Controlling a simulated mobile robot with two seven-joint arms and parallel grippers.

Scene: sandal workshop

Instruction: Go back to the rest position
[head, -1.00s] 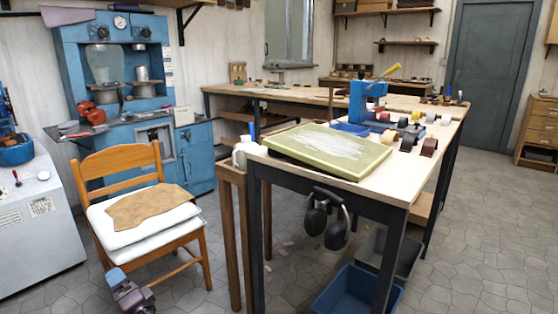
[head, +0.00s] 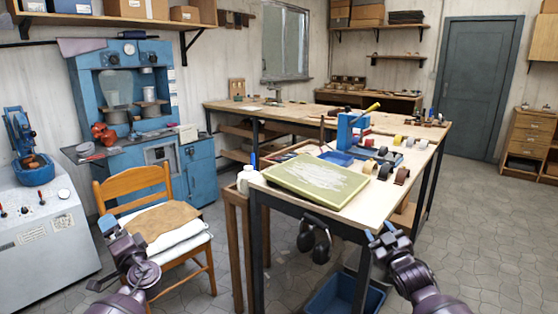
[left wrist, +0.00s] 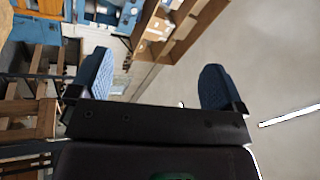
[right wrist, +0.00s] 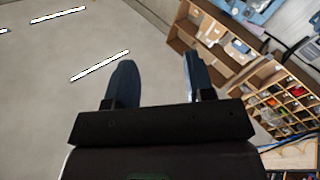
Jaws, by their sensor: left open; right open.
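My left gripper (head: 103,255) is in the lower left of the head view, in front of the wooden chair. In the left wrist view its two blue fingers (left wrist: 157,80) stand wide apart with nothing between them. My right gripper (head: 381,236) is at the lower right of the head view, beside the front right end of the workbench in the picture. In the right wrist view its blue fingers (right wrist: 160,80) are apart and empty. Whether either gripper touches anything cannot be told from the head view, but no contact shows.
The workbench (head: 330,222) bears a green cutting mat (head: 318,180), rolls and a blue tool (head: 350,132). Ear defenders (head: 314,240) hang at its front, above a blue bin (head: 345,296). The chair (head: 132,190) holds a brown leather piece (head: 160,220). Floor (head: 480,225) is clear at right.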

